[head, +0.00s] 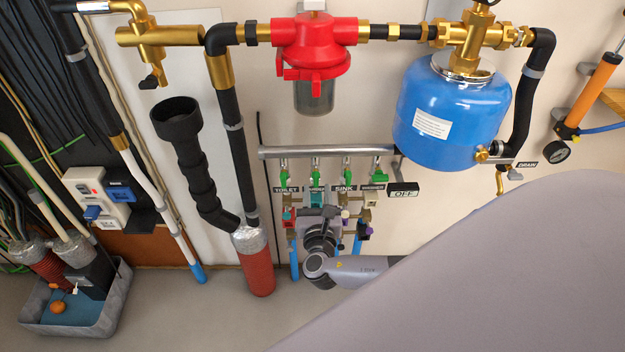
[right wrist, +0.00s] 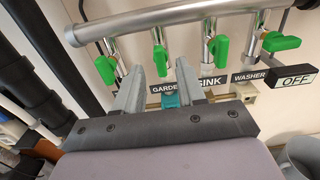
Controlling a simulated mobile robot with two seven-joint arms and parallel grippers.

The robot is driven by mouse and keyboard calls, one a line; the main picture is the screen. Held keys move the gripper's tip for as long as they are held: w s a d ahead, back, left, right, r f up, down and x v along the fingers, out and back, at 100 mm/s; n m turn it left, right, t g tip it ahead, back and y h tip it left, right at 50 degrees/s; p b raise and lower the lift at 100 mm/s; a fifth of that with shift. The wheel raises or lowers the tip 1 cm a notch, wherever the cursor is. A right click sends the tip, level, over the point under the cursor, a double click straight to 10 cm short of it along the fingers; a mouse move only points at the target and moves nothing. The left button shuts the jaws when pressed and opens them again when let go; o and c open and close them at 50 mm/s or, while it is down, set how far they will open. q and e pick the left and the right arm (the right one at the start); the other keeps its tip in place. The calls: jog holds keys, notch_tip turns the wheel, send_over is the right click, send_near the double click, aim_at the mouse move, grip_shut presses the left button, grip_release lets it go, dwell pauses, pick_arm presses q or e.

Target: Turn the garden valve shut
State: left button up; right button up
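The garden valve is the second from the left on the manifold; its green handle (right wrist: 160,56) hangs down in line with its pipe, above the partly covered GARDEN label (right wrist: 163,89). The same handle is small in the head view (head: 316,178). My right gripper (right wrist: 159,76) is open, its two fingers apart on either side of the garden valve's line, with the handle showing between and just beyond the tips. I cannot tell whether either finger touches it. In the head view my right gripper (head: 318,212) is below the valve row. My left gripper is not in view.
The toilet handle (right wrist: 106,69) and sink handle (right wrist: 219,46) flank the garden valve closely; the washer handle (right wrist: 280,42) lies sideways. An OFF sign (head: 404,190) is at the right. A red filter (head: 315,45) and blue tank (head: 452,110) hang above.

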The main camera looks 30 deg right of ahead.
aim_at(316, 181)
jog(key=x, duration=0.4)
jog(key=shift+f+b, duration=0.1)
jog(key=shift+b, duration=0.2)
jog(key=shift+w+d, duration=0.35)
jog(key=shift+w, duration=0.25)
grip_shut()
